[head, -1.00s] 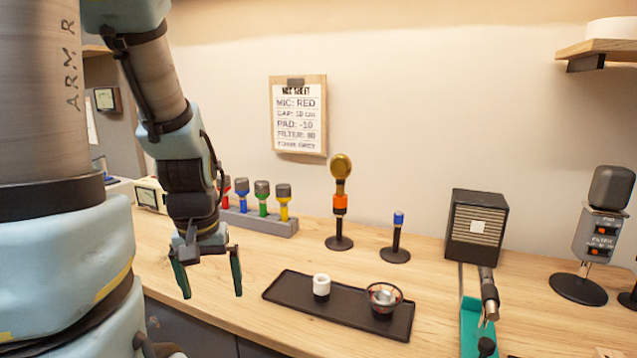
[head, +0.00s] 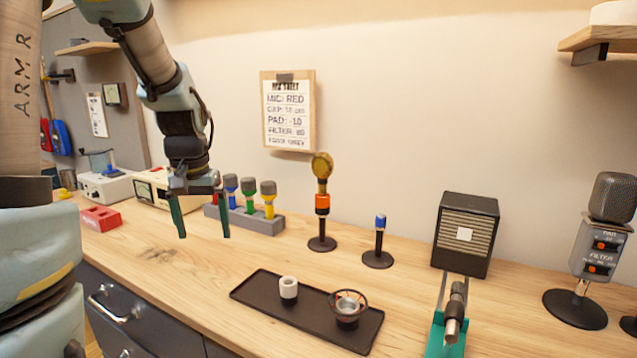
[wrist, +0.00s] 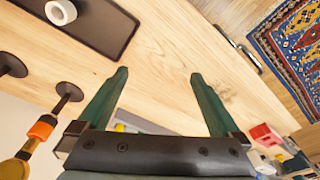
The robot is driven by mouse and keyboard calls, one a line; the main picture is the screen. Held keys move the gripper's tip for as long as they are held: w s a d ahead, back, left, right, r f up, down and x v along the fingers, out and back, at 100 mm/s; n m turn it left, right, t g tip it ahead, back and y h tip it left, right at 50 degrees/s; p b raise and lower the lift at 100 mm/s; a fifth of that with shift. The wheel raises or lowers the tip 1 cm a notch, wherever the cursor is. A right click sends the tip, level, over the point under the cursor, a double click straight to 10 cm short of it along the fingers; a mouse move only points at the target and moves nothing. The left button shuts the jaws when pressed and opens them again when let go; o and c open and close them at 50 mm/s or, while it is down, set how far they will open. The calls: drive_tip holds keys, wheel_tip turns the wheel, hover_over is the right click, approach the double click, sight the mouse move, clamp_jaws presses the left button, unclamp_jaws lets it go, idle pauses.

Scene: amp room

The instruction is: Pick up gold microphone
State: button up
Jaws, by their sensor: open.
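The gold microphone (head: 322,165) stands upright on a small black stand with an orange band around its stem, on the wooden counter (head: 190,285). In the wrist view the gold microphone (wrist: 14,166) is cut off at the lower left edge. My gripper (head: 204,233) is open and empty, with its green fingers pointing down above the counter. It is left of the gold microphone and apart from it. In the wrist view my gripper (wrist: 158,75) has its fingers wide apart with bare counter between them.
A grey rack (head: 260,224) of coloured microphones stands behind my gripper. A blue-topped stand (head: 379,245) is right of the gold microphone. A black tray (head: 262,300) with a white cup (head: 288,289) and a bowl (head: 347,308) lies in front. A speaker (head: 465,232) stands further right.

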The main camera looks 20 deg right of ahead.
drive_tip(key=w+d+r+m, duration=0.2)
drive_tip(key=w+d+r, duration=0.35)
drive_tip(key=d, duration=0.25)
wheel_tip(320, 180, up, 11)
drive_tip(key=m, duration=0.4)
hover_over(324, 152)
drive_tip(key=a, duration=0.1)
drive_tip(key=shift+s+f+g+h, duration=0.15)
drive_tip(key=shift+s+g+h, duration=0.15)
drive_tip(key=shift+h, duration=0.1)
drive_tip(key=shift+d, duration=0.15)
drive_tip(key=shift+d+f+p, duration=0.1)
drive_tip(key=shift+f+p, duration=0.2)
drive_tip(key=shift+f, duration=0.1)
drive_tip(key=f, duration=0.4)
drive_tip(key=shift+w+d+f+p, duration=0.1)
drive_tip(key=shift+w+d+p, duration=0.1)
drive_tip(key=shift+p, duration=0.1)
drive_tip(key=shift+w+d+f+p, duration=0.15)
drive_tip(key=shift+f+p, duration=0.4)
drive_tip(key=shift+f, duration=0.8)
drive_tip(key=shift+w+a+f+p, duration=0.15)
drive_tip(key=shift+f+p, duration=0.4)
drive_tip(key=shift+f, duration=0.8)
drive_tip(key=shift+d, duration=0.1)
drive_tip(key=shift+c, duration=0.2)
